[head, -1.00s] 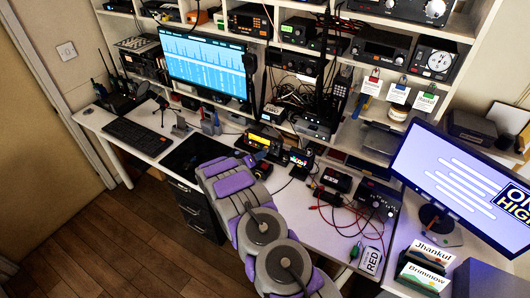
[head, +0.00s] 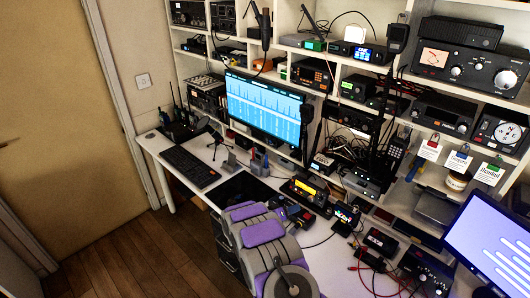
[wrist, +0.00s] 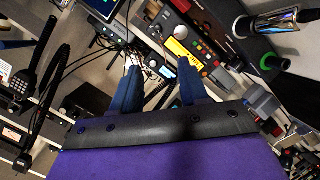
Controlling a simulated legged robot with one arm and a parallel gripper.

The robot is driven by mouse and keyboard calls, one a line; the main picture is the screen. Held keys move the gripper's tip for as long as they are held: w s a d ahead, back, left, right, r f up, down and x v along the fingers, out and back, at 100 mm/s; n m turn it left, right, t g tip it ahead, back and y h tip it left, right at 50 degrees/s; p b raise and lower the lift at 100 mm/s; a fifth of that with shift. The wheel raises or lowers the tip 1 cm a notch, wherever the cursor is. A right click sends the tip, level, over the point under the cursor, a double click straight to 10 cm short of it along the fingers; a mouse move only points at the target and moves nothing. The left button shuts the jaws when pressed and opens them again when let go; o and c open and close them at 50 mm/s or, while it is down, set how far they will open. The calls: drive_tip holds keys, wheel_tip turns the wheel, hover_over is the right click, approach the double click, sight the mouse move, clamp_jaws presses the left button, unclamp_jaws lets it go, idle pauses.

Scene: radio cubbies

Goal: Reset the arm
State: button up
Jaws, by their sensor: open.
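My gripper (wrist: 158,72) shows in the wrist view as two blue fingers, spread apart with nothing between them. Beyond the fingertips is a radio with a lit yellow screen (wrist: 178,50) on the desk. It also shows in the head view as the yellow-screen radio (head: 303,188). In the head view my purple and grey arm reaches up from the bottom edge over the desk. Its folded links hide part of the desk, and I cannot make out the fingers clearly there.
A monitor (head: 262,105) and a keyboard (head: 190,166) stand on the desk at left. Shelves of radios rise behind. A second monitor (head: 495,240) is at right. Cables and small devices crowd the desk near my arm. The wooden floor (head: 150,255) at lower left is clear.

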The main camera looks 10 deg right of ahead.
drive_tip(key=w+a+r+n+t+y, duration=0.1)
drive_tip(key=w+a+r+t+y, duration=0.35)
drive_tip(key=a+r+y, duration=0.6)
drive_tip(key=s+a+r+n+g+y, duration=0.1)
drive_tip(key=s+a+r+g+y, duration=0.1)
drive_tip(key=s+a+r, duration=0.35)
drive_tip(key=s+a+r+n+g+y, duration=0.1)
drive_tip(key=s+a+r+y, duration=0.1)
drive_tip(key=s+r, duration=0.6)
drive_tip(key=s+d+r+g, duration=0.1)
drive_tip(key=s+d+g, duration=0.2)
drive_tip(key=s, duration=1.2)
drive_tip(key=s+d+r+m+g+h, duration=0.1)
drive_tip(key=s+d+g, duration=0.2)
drive_tip(key=s, duration=1.2)
drive_tip(key=s+d+r+g+h, duration=0.1)
drive_tip(key=s+d+g, duration=0.3)
drive_tip(key=s, duration=1.2)
drive_tip(key=shift+r, duration=0.45)
drive_tip(key=shift+w+a+g, duration=0.1)
drive_tip(key=shift+g, duration=0.15)
drive_tip(key=shift+c, duration=0.3)
